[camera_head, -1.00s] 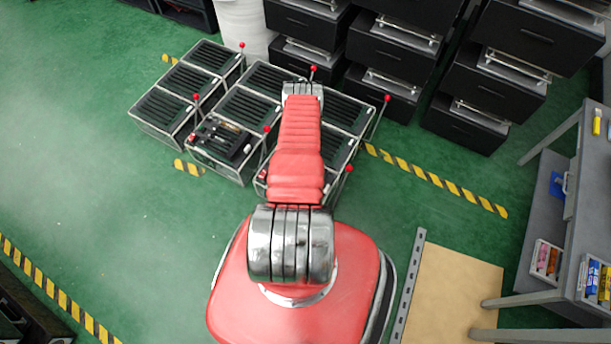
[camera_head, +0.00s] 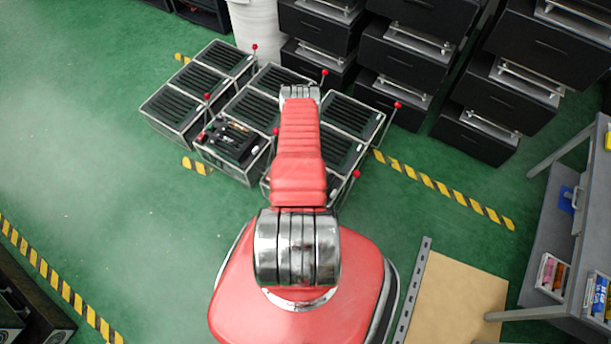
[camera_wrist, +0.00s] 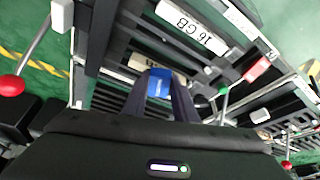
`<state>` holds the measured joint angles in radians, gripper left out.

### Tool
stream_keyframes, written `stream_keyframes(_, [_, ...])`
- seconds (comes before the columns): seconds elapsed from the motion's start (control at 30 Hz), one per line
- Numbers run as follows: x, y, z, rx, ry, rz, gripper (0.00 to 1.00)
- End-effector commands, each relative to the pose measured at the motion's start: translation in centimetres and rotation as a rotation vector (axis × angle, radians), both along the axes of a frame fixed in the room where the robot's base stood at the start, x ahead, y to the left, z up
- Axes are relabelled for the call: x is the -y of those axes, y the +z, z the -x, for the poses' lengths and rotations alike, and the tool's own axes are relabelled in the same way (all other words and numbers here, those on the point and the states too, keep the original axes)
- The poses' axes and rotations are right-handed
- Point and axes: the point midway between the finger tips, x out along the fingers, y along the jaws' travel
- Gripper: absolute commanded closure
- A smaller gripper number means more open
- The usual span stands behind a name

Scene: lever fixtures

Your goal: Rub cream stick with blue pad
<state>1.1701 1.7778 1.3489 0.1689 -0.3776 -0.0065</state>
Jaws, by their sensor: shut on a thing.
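My gripper (camera_wrist: 160,98) is shut on a blue pad (camera_wrist: 158,84), which sits between the two dark fingers in the wrist view. A cream stick (camera_wrist: 150,63) with dark lettering lies just beyond the pad, partly hidden by it and the fingers. I cannot tell whether pad and stick touch. A white stick marked "16 GB" (camera_wrist: 190,27) lies farther up in the dark slotted frame. In the head view my arm hides the gripper, the pad and the cream stick.
Slotted metal-framed boxes (camera_head: 344,117) with red-knobbed levers stand below the arm's end. One box (camera_head: 233,142) holds small parts. A red knob (camera_wrist: 12,86) shows left in the wrist view. Black drawer cabinets (camera_head: 410,47) stand behind; a grey table (camera_head: 565,160) is at right.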

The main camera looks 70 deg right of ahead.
Motion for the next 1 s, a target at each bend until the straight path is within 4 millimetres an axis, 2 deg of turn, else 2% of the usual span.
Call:
stream_keyframes(0.17, [0.1,0.0,-0.4,0.000,0.001,0.000,0.92])
stream_keyframes(0.73, [0.6,-0.3,-3.9,0.001,0.001,0.001,0.92])
stream_keyframes(1.0, [0.6,-0.3,-4.1,0.001,0.001,0.000,0.92])
